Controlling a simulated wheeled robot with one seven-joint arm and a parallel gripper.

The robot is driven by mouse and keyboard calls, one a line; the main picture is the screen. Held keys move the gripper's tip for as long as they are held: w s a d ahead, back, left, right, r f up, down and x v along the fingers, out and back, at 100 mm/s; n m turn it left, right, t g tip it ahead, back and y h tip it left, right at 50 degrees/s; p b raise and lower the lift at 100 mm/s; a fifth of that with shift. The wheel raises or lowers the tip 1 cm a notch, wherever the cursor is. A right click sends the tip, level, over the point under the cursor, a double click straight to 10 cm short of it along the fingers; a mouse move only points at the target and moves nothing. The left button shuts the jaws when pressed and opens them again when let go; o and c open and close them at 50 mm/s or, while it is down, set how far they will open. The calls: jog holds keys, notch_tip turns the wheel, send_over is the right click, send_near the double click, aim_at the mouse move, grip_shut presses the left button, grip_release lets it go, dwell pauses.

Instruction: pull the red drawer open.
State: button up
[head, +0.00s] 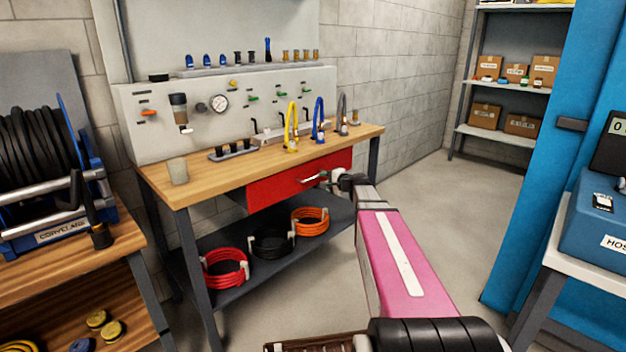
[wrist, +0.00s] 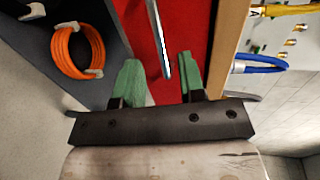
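The red drawer (head: 282,187) is under the wooden top of the workbench, with a light metal bar handle (head: 311,180) on its front. I cannot tell whether its front is flush with the bench. My gripper (head: 325,178) is at the right part of the handle, and my arm partly hides that end of the drawer. In the wrist view, my gripper (wrist: 158,68) has its two green fingers apart. The handle bar (wrist: 160,40) runs into the gap between them, nearer the right finger. Red drawer front (wrist: 145,15) shows behind. I see no clear contact between fingers and bar.
The workbench top (head: 215,178) carries a cup (head: 178,171) and yellow and blue hose taps. The lower shelf (head: 265,262) holds red, black and orange hose coils. A blue cabinet (head: 540,170) stands at right. Grey floor is clear between bench and cabinet.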

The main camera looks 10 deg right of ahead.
aim_at(314, 177)
jog(key=x, duration=0.6)
jog(key=shift+w+a+f, duration=0.1)
jog(key=shift+w+a, duration=0.1)
jog(key=shift+w, duration=0.05)
grip_shut()
